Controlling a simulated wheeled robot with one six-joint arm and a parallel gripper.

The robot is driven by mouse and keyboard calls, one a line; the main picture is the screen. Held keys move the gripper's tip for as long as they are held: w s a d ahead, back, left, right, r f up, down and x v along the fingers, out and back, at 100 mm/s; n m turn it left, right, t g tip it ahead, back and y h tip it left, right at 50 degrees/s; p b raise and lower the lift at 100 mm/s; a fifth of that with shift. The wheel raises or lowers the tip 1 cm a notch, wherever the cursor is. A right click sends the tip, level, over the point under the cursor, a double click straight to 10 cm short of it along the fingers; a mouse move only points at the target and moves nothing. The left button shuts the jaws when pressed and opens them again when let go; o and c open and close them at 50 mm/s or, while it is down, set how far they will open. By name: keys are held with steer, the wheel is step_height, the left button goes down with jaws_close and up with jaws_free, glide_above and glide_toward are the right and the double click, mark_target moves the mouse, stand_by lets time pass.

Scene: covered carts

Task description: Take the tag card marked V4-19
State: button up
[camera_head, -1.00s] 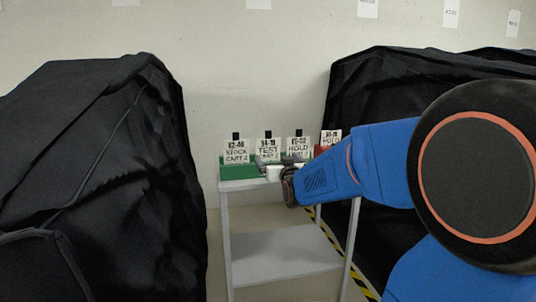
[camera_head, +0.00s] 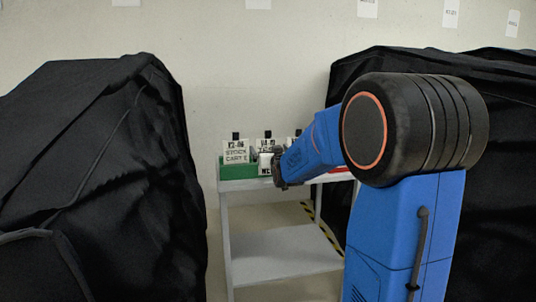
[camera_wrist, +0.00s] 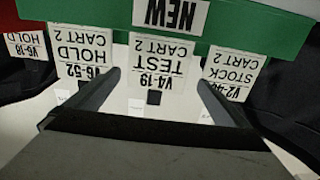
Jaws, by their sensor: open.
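The V4-19 tag card (camera_wrist: 160,68), marked TEST CART 2, appears upside down in the middle of the wrist view. In the head view the V4-19 card (camera_head: 267,145) stands in the green holder (camera_head: 237,170), partly hidden by my gripper. My gripper (camera_wrist: 161,76) is open, with one finger on either side of the card in the picture; contact cannot be told. The V6-52 HOLD card (camera_wrist: 82,52) lies beyond the left finger, and the V2-46 STOCK card (camera_wrist: 232,70) beyond the right finger. My gripper (camera_head: 277,165) is in front of the holder.
A HOLD card (camera_wrist: 30,45) hangs at the far left. The holder sits on a light grey shelf cart (camera_head: 285,242). Black-covered carts stand left (camera_head: 95,180) and right (camera_head: 345,75). A pale wall is behind.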

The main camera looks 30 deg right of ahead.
mark_target(268, 146)
steer(key=shift+x, duration=2.55)
steer(key=shift+s+d, duration=0.1)
steer(key=shift+d, duration=0.1)
steer(key=c, duration=1)
